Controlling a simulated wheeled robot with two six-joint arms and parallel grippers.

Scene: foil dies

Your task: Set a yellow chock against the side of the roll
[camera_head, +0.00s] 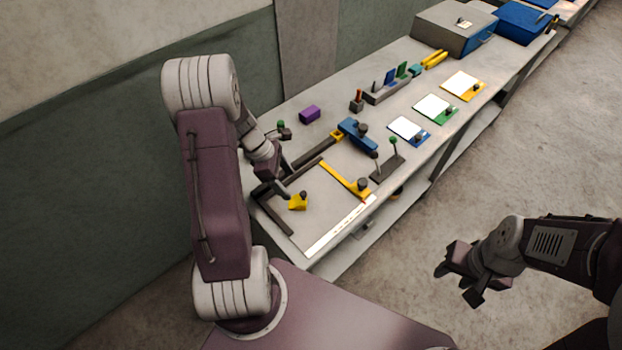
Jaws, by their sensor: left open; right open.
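A small yellow chock (298,202) with a dark knob stands near the left end of the workbench, beside a dark angled frame (275,213). My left gripper (281,177) is open over the dark frame, a little behind and left of the chock; I see nothing between its fingers. My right gripper (457,285) is open and empty, off the bench over the floor at the right. I cannot make out a roll for certain in this view. My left arm hides part of the bench's left end.
A yellow bar with a dark knob (343,178), a blue block (357,138), a purple block (310,114) and a green-knobbed lever (387,165) are on the bench (299,149). Several white-topped plates lie farther right. A grey box (455,28) stands at the far end.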

